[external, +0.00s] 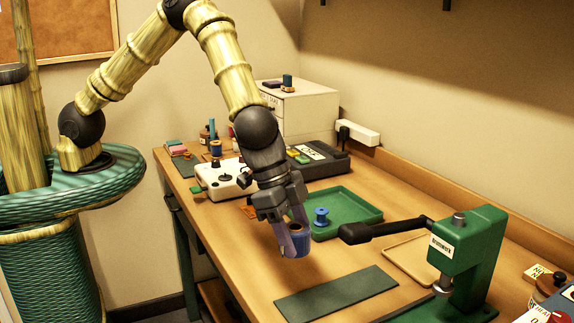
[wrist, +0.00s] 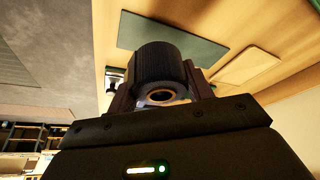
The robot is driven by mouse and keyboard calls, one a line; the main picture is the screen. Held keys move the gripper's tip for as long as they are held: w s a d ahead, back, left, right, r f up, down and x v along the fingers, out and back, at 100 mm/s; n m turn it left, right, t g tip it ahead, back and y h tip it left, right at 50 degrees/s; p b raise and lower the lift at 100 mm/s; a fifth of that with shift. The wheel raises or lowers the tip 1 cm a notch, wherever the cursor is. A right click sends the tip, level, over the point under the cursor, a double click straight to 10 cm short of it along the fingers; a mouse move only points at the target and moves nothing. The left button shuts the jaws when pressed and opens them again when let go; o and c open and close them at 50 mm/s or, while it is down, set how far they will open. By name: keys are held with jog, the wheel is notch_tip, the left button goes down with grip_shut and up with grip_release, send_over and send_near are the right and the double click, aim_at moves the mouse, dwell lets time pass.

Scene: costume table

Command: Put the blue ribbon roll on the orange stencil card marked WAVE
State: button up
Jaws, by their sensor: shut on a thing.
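My gripper (external: 293,236) points down over the front part of the table, shut on a blue ribbon roll (external: 297,244) with a brown core. The roll is held above the tabletop, near the green tray's front edge. In the wrist view the roll (wrist: 160,70) looks dark and sits between the fingers, its ring-shaped core facing the camera. A small orange patch (external: 249,212) shows on the table just left of my gripper; it may be the stencil card, but it is mostly hidden and I cannot read any WAVE mark.
A green tray (external: 353,203) holding a blue spool (external: 321,216) lies behind my gripper. A dark green mat (external: 337,293) lies in front. A green press (external: 470,250) with a black lever stands at the right. A white device (external: 222,180) sits behind left.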

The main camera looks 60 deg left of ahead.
jog(key=w+a+n+t+y, duration=0.1)
jog(key=w+a+n+y, duration=0.1)
jog(key=w+a+n, duration=0.5)
jog(key=a+n+t+y, duration=0.15)
jog(key=a+n, duration=0.35)
jog(key=a, duration=0.6)
jog(key=a+r+n+g+y, duration=0.1)
jog(key=a+r+n+y, duration=0.1)
jog(key=a+n, duration=0.4)
jog(key=a+r+n+g+y, duration=0.2)
jog(key=a+n, duration=0.4)
jog(key=a, duration=0.5)
jog(key=shift+w+n+b, duration=0.25)
jog(key=shift+n+b, duration=0.05)
jog(key=shift+b, duration=0.1)
jog(key=shift+a, duration=0.1)
jog(key=shift+f+p, duration=0.55)
jog(key=shift+f, duration=2.4)
jog(key=shift+f+g+p, duration=0.25)
jog(key=shift+f+p, duration=0.2)
jog(key=shift+f, duration=1.55)
